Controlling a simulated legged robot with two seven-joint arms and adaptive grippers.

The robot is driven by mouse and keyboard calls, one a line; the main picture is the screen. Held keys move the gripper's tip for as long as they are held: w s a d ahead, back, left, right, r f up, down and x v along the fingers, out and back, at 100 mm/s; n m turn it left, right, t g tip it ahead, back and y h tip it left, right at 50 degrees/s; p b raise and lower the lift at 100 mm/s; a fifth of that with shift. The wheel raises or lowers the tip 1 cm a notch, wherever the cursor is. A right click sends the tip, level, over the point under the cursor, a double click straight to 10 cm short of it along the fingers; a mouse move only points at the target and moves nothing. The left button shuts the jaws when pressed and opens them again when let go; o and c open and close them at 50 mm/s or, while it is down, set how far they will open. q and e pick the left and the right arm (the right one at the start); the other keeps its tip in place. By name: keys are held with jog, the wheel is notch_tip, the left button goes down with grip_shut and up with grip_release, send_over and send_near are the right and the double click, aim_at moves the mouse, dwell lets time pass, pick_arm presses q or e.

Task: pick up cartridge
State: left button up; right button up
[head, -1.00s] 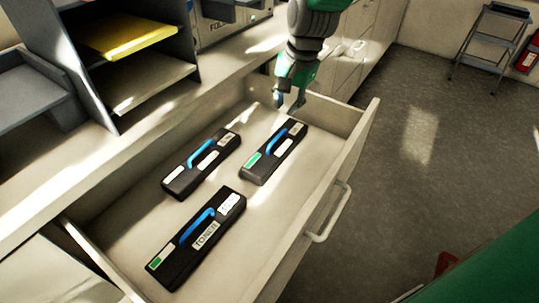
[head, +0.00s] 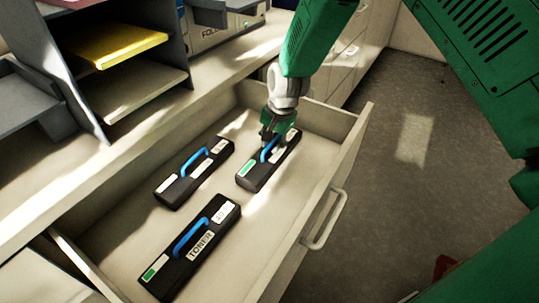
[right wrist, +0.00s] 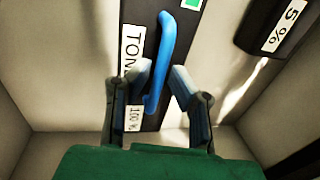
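Three black toner cartridges with blue handles lie in the open drawer. The back right cartridge (head: 254,182) has a green label; the right wrist view shows this cartridge (right wrist: 151,120) marked "100 %". My right gripper (head: 268,148) is low over it and hides part of its top. In the right wrist view, my right gripper (right wrist: 160,82) is open, with its fingers on either side of the blue handle (right wrist: 163,45). The left cartridge (head: 172,194) and the front cartridge (head: 164,288) are clear of the gripper. My left gripper is out of view.
The drawer's front wall (head: 335,180) with its handle (head: 326,222) stands on the right. A shelf unit with a yellow item (head: 120,43) stands on the counter at the left. The right wrist view shows a neighbouring cartridge marked "5 %" (right wrist: 255,35).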

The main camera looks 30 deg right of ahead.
jog(key=shift+s+d, duration=0.1)
jog(key=shift+d, duration=0.15)
jog(key=shift+f, duration=0.1)
grip_shut()
jog(key=shift+a, duration=0.2)
